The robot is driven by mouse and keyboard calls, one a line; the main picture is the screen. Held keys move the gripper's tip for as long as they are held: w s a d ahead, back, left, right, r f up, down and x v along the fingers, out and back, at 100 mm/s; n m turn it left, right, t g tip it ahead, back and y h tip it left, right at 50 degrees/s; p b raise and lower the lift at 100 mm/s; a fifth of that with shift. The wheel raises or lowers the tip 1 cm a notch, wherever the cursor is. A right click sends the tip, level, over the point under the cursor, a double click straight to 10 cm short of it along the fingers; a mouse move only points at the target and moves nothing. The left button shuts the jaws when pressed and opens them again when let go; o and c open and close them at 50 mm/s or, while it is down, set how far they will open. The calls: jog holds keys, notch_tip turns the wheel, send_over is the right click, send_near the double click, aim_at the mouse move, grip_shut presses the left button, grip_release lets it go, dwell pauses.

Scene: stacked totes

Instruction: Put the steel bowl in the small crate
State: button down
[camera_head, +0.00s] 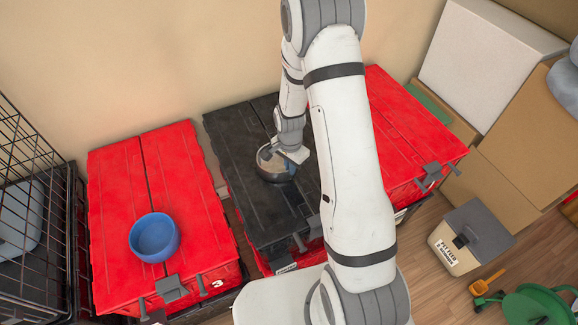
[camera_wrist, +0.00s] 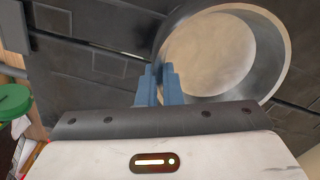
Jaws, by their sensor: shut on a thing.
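The steel bowl (camera_head: 274,168) is on or just above the black lid of the middle tote (camera_head: 240,140); the frames do not settle whether it touches the lid. In the wrist view the bowl (camera_wrist: 276,50) is a round metal dish with a pale inside. My gripper (camera_head: 290,153) is at the bowl's near right rim. In the wrist view my gripper (camera_wrist: 168,72) has its blue fingers close together, shut on the bowl's wall. A small crate cannot be made out for certain; part of the scene is hidden behind my arm.
A blue bowl (camera_head: 155,238) stands on the left red tote lid (camera_head: 110,190). A right red tote (camera_head: 420,140) is partly behind my arm. A black wire cage (camera_head: 35,200) stands at far left. Cardboard boxes (camera_head: 520,150) and a feed bin (camera_head: 470,238) are at right.

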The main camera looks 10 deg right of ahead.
jog(key=c, duration=2)
grip_release()
jog(key=shift+f, duration=0.15)
jog(key=shift+c, duration=0.2)
jog(key=o, duration=0.4)
jog(key=shift+o, duration=0.2)
